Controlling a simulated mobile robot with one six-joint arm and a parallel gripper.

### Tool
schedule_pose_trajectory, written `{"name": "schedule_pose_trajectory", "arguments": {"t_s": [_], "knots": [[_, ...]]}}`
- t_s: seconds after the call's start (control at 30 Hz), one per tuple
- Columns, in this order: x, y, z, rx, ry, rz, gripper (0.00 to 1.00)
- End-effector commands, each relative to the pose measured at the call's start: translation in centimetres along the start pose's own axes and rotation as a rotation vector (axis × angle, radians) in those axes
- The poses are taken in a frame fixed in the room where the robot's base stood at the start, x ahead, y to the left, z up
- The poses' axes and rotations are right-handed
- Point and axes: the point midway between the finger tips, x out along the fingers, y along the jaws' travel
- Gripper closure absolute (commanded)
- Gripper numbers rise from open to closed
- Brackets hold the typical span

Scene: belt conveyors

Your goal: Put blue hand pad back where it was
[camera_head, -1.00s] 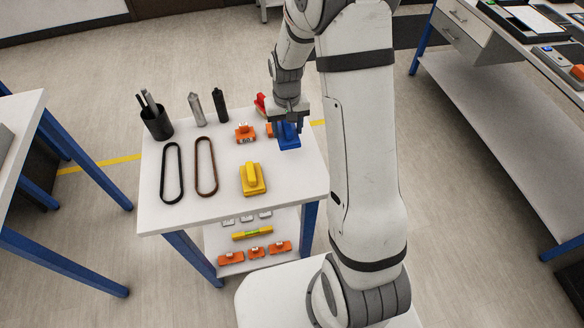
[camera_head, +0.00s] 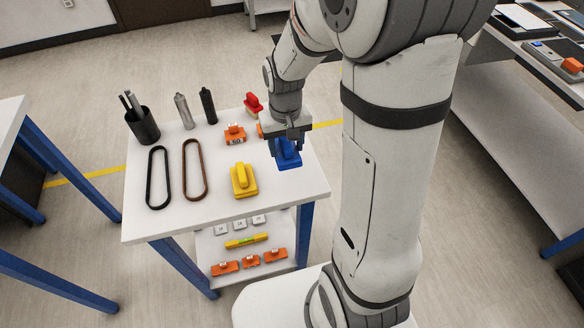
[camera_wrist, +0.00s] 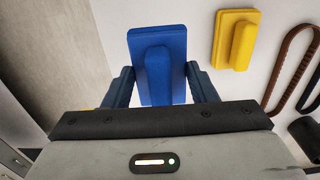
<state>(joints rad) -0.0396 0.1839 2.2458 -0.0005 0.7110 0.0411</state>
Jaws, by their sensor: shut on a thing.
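The blue hand pad (camera_head: 289,155) is at the right side of the white table top, right of the yellow hand pad (camera_head: 243,181). My gripper (camera_head: 287,146) points down over the blue pad and is shut on it. In the wrist view, the blue pad (camera_wrist: 154,85) with its raised handle shows between my two fingers (camera_wrist: 160,88). The yellow pad (camera_wrist: 235,40) lies apart from it in that view. The head view does not clearly show whether the blue pad touches the table.
On the table (camera_head: 220,197) are a black pen cup (camera_head: 143,127), two belt loops (camera_head: 158,178), a grey and a black bottle-like tool (camera_head: 208,106), and an orange block (camera_head: 235,134). Another orange part is partly hidden by my gripper. The front right of the top is bare.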

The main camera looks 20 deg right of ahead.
Motion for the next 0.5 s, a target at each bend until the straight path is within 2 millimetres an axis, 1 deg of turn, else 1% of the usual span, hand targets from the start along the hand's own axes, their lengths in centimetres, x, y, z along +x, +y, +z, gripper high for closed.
{"name": "schedule_pose_trajectory", "arguments": {"t_s": [0.03,0.1,0.27,0.5], "knots": [[1.1,0.0,0.1,0.000,-0.008,0.000,0.69],[2.2,0.0,0.1,0.000,-0.006,0.000,0.69],[3.8,0.0,0.0,0.000,-0.003,0.000,0.69],[7.0,0.0,0.0,-0.001,-0.004,0.000,0.69]]}}
